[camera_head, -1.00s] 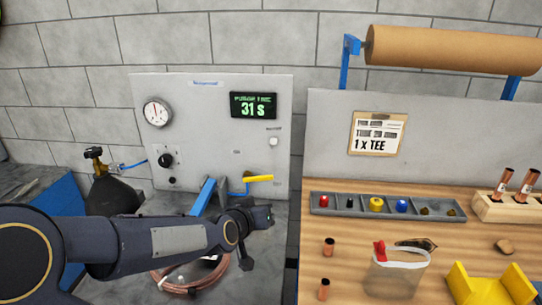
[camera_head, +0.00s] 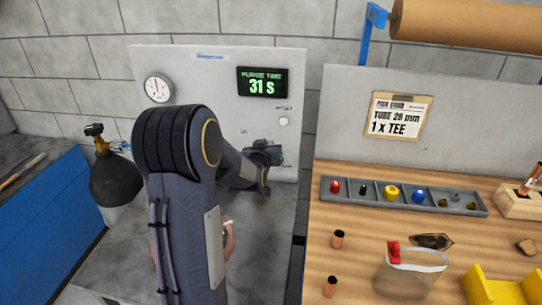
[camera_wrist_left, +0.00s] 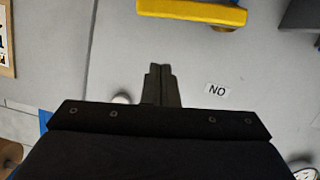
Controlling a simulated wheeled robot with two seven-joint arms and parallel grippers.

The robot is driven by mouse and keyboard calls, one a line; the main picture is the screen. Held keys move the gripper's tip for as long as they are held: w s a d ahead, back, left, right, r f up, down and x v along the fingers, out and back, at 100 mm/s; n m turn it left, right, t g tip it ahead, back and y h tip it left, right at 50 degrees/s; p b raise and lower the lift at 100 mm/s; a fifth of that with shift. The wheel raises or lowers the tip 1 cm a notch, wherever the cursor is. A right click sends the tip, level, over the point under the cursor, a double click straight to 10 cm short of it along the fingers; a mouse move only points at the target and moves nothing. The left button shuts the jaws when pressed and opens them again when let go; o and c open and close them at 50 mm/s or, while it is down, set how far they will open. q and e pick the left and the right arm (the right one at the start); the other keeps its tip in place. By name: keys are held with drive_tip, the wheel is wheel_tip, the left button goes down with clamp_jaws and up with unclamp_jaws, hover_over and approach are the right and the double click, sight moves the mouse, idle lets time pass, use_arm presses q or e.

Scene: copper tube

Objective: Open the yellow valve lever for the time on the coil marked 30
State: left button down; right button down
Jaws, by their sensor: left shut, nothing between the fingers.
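The yellow valve lever (camera_wrist_left: 192,12) shows at the top edge of the left wrist view, lying sideways in front of the grey panel (camera_head: 215,95). It is hidden behind my left arm in the head view. My left gripper (camera_wrist_left: 161,72) is shut and empty, its fingertips apart from the lever, which lies beyond them in the wrist view. The gripper also shows at the panel's lower right in the head view (camera_head: 272,158). The copper coil (camera_head: 229,240) is almost wholly hidden by my arm, and its mark cannot be read. The display (camera_head: 262,83) reads 31 S.
A round gauge (camera_head: 158,89) and a white button (camera_head: 283,121) are on the panel. A dark gas cylinder (camera_head: 115,180) stands left. The wooden bench (camera_head: 350,268) on the right holds a parts tray (camera_head: 375,200), copper pieces and a clear bag (camera_head: 412,275).

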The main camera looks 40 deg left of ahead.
use_arm(q)
drive_tip(key=shift+w+d+f, duration=0.1)
drive_tip(key=shift+d+f, duration=0.1)
drive_tip(key=shift+f, duration=0.8)
drive_tip(key=shift+w+d+f, duration=0.1)
drive_tip(key=shift+d+f, duration=0.05)
drive_tip(key=shift+f, duration=0.85)
drive_tip(key=b, duration=0.2)
drive_tip(key=f+b, duration=0.1)
drive_tip(key=b, duration=0.1)
drive_tip(key=shift+w+d+f, duration=0.2)
drive_tip(key=shift+d+f, duration=0.05)
drive_tip(key=shift+d, duration=0.15)
drive_tip(key=s+d+r+p, duration=0.1)
drive_tip(key=s+d+r, duration=0.3)
drive_tip(key=s+r, duration=0.2)
drive_tip(key=v, duration=0.2)
drive_tip(key=shift+s, duration=0.4)
